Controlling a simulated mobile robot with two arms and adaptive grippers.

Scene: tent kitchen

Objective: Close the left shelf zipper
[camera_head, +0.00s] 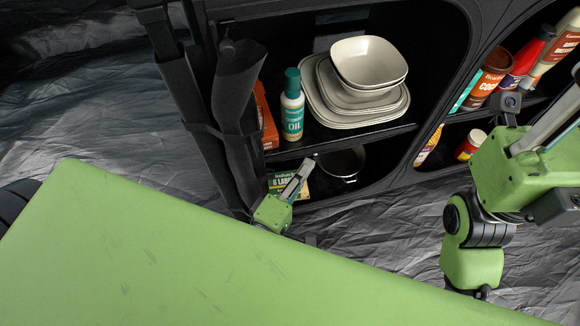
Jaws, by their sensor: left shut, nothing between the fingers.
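The left shelf compartment (330,140) is open, and its dark door flap (238,95) hangs rolled up in a strap at its left side. I cannot make out the zipper pull. My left gripper (303,170) is shut and empty, at the lower left part of the compartment opening, just right of the flap's lower end. I cannot tell whether it touches the shelf. My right gripper (562,110) is at the right edge, in front of the right compartment. Its fingertips are partly cut off by the frame, so its opening is unclear.
Stacked plates and bowls (368,62), an oil bottle (292,105) and an orange box (266,118) stand on the upper shelf. A pot (343,165) sits below. Bottles (492,70) fill the right compartment. My green body covers the lower left. Crumpled grey tent fabric (90,90) lies around.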

